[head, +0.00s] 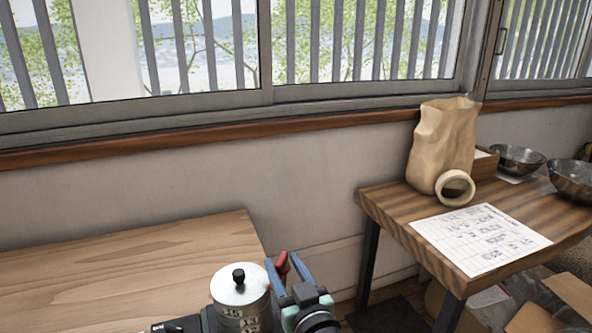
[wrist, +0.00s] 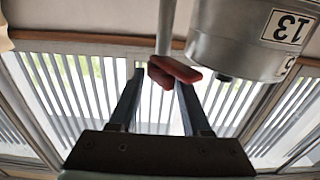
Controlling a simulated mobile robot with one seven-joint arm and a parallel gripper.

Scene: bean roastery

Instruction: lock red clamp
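The red clamp (head: 282,266) is a small red lever beside the silver canister (head: 238,292), which has a black knob on its lid. In the wrist view the red clamp (wrist: 174,69) lies across the gap at my fingertips, overlapping the tip of the right finger. The canister (wrist: 236,42) with a label 13 is above right of it there. My gripper (wrist: 158,78) is open, with its two fingers apart around the red clamp. It also shows in the head view (head: 281,260), close beside the canister. I cannot tell whether a finger touches the clamp.
A wooden table (head: 130,265) with bare top extends to the left. A barred window lies behind.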

